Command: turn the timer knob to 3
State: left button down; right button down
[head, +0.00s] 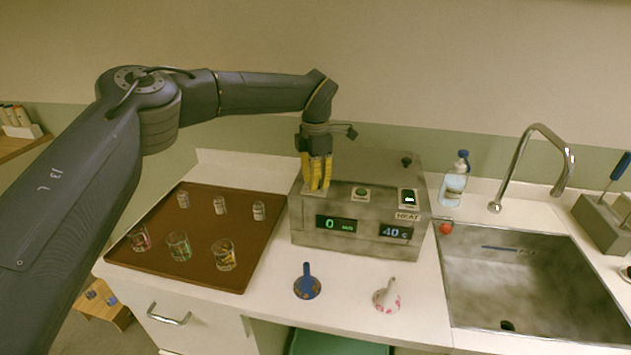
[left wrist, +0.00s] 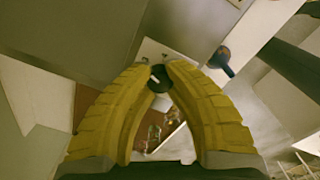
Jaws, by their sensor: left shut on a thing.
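The grey timer box (head: 345,240) stands on the counter, with a green display reading 0 at its left and a second display reading 40 at its right. My left gripper (head: 317,188) points down onto the left part of the box's top, its yellow fingers closed around the timer knob. The knob is hidden by the fingers in the head view. In the left wrist view, the dark round knob (left wrist: 157,80) with a white mark sits between the fingertips (left wrist: 160,72). My right gripper is not in view.
A brown tray (head: 190,272) with several small bottles and glasses lies left of the box. A soap bottle (head: 454,182) and sink (head: 530,285) are at the right.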

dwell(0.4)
pick_arm(q)
jog(key=c, duration=1.1)
grip_release()
jog(key=shift+c, duration=0.2)
notch_tip(320, 180, up, 12)
